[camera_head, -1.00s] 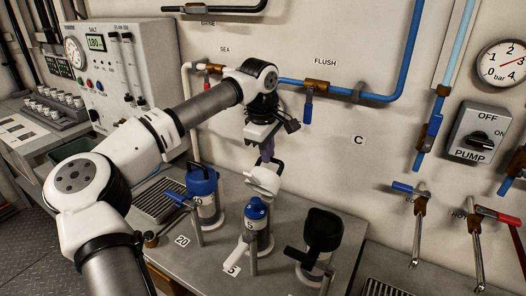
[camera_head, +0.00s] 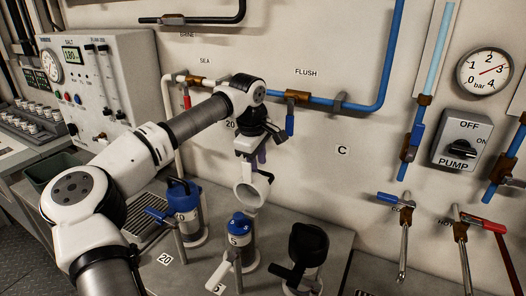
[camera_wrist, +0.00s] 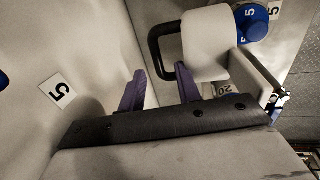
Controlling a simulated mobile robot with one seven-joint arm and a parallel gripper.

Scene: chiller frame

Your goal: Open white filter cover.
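The white filter cover (camera_head: 240,197) shows in the camera_head view behind the blue-capped filter marked 5. It is tilted, with a round hollow side facing the camera. Its black handle (camera_head: 267,178) is at its right. In the camera_wrist view the white cover (camera_wrist: 208,45) is just beyond my fingers, with its black looped handle (camera_wrist: 153,48) on its left. My gripper (camera_wrist: 161,76) has its two purple fingers apart. The lower part of the handle appears in line with the gap, and I see no finger clamped on it. What holds the cover below is hidden.
A blue-capped filter (camera_head: 187,207) stands left, the blue filter marked 5 (camera_head: 240,238) in front, and a black-topped filter (camera_head: 305,245) right. The wall behind carries a blue pipe (camera_head: 340,106) and a pump switch (camera_head: 461,140). Wall taps (camera_head: 401,205) project at the right.

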